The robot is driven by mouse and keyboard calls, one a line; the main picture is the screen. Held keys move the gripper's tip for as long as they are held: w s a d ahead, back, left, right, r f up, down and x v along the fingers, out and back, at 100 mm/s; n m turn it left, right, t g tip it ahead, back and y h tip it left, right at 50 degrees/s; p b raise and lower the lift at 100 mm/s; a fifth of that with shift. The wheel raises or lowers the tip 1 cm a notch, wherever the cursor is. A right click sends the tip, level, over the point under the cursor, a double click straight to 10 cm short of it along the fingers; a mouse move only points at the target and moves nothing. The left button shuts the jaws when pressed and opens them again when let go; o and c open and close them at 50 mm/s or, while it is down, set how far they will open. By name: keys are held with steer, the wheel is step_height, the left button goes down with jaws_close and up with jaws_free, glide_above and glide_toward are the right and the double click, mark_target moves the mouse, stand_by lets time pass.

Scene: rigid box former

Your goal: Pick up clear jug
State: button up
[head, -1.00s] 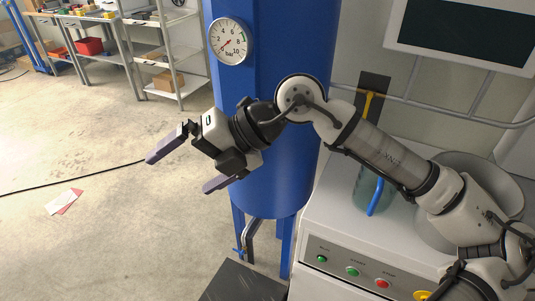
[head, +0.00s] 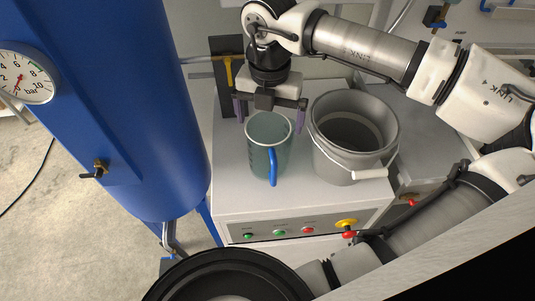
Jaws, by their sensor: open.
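The clear jug (head: 259,160) stands upright on the white machine top in the head view. It is see-through with a greenish tint and has a blue handle (head: 273,167) facing the camera. My gripper (head: 270,112) points down just behind and above the jug's rim. Its two purple-grey fingers are spread wide, one to each side of the jug's far rim in the picture. Nothing is between the fingers that I can make out. Whether a finger touches the jug cannot be told from this angle.
A grey bucket (head: 328,150) with a white handle grip stands close on the jug's right. A blue tank (head: 130,110) with a gauge rises at the left. The machine top (head: 226,185) is bare left of the jug. Buttons line its front.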

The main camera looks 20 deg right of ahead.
step_height(320, 180, down, 9)
steer(key=b, duration=0.2)
steer(key=shift+w+f+b, duration=0.2)
steer(key=shift+w+b, duration=0.1)
steer(key=shift+w, duration=0.15)
steer(key=shift+a, duration=0.1)
steer(key=c, duration=0.9)
